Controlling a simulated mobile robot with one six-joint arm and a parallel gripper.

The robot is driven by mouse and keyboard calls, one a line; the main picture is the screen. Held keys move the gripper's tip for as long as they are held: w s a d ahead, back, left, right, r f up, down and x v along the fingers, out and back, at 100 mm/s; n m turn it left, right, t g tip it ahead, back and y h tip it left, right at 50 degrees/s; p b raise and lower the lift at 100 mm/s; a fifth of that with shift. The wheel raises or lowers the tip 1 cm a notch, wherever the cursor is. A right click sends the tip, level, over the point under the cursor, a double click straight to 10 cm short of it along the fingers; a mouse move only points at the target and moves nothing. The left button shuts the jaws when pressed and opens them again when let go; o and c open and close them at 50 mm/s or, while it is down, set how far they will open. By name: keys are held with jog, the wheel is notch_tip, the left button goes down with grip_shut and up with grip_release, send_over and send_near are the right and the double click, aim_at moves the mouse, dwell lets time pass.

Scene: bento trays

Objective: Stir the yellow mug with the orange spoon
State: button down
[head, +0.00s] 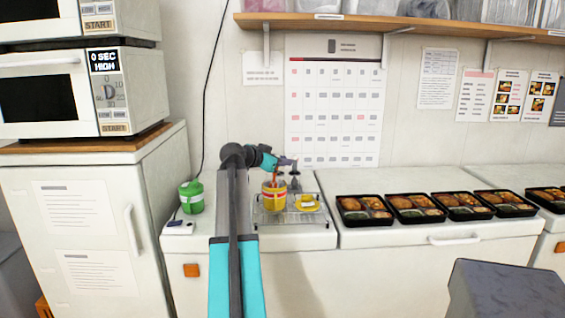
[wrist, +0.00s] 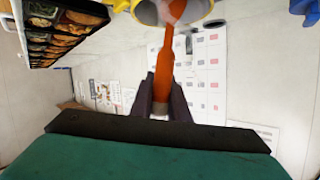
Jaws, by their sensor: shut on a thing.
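The yellow mug (head: 273,197), with a red band, stands upright on a wire rack on the white counter. My gripper (head: 283,162) is just above the mug and is shut on the orange spoon (head: 275,178), whose lower part goes down toward the mug's opening. In the wrist view, the fingers of my gripper (wrist: 161,98) pinch the handle of the orange spoon (wrist: 163,65). Its far end reaches the yellow mug (wrist: 147,13) at the top edge. The spoon's tip is hidden or cut off there.
The wire rack (head: 291,217) also holds a yellow dish (head: 307,203) right of the mug. A green container (head: 192,197) stands left. Several black bento trays (head: 363,219) line the counter to the right. A shelf (head: 345,25) hangs above.

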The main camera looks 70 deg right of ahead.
jog(key=shift+s+a+r+p, duration=0.15)
jog(key=shift+r+p, duration=0.1)
jog(key=shift+r, duration=0.55)
jog(key=shift+s+r+p, duration=0.1)
jog(key=shift+r+p, duration=0.2)
jog(key=shift+r, duration=0.45)
jog(key=shift+s+a+r+p, duration=0.15)
jog(key=shift+r+p, duration=0.1)
jog(key=shift+r, duration=0.55)
jog(key=shift+r+p, duration=0.85)
jog(key=shift+r, duration=1.65)
